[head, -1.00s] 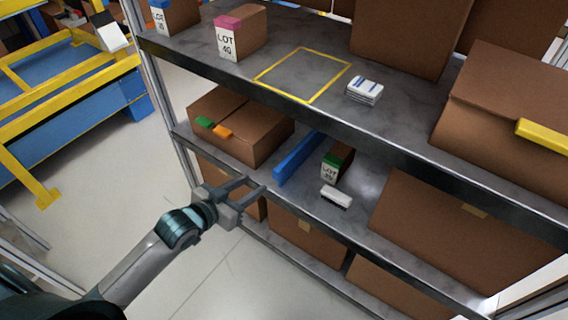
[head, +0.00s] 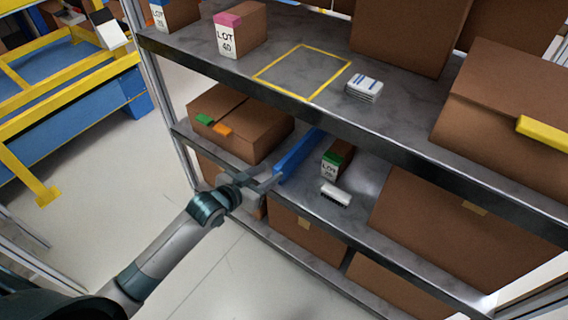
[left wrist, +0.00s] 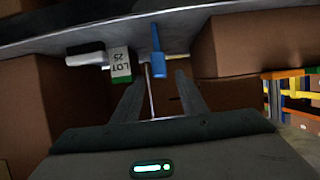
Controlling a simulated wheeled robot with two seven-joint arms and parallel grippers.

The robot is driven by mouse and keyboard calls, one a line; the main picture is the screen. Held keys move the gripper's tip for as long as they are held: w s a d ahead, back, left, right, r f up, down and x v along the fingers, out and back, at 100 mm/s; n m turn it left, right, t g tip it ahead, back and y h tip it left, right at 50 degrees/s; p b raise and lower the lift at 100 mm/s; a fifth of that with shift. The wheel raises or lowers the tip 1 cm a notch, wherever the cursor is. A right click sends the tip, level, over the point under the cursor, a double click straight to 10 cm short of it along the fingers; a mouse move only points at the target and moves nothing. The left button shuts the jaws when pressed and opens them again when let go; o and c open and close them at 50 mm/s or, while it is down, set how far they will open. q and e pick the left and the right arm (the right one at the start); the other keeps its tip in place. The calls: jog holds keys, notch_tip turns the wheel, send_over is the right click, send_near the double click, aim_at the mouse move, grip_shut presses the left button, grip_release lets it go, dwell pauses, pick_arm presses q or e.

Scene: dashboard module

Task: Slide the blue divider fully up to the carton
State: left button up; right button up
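The blue divider (head: 297,157) stands on edge on the lower shelf, running front to back. The brown carton (head: 238,122) with green and orange tabs is left of it, with a gap of bare shelf between them. My left gripper (head: 277,181) is at the divider's front end. In the left wrist view the gripper (left wrist: 158,88) is open, its two fingers apart. The divider's end (left wrist: 158,66) shows ahead between them, and the carton (left wrist: 240,42) is on the right; this view is inverted. I cannot tell whether a finger touches the divider. My right gripper is not in view.
A small green-topped lot box (head: 335,163) stands close right of the divider, with a white-and-black item (head: 336,194) in front of it. The upper shelf (head: 400,135) overhangs the lower one. A large brown box (head: 450,225) fills the lower shelf's right.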

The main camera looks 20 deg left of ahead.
aim_at(279, 167)
pick_arm(q)
jog(key=x, duration=0.9)
jog(key=shift+c, duration=0.3)
jog(key=shift+d, duration=0.1)
grip_shut()
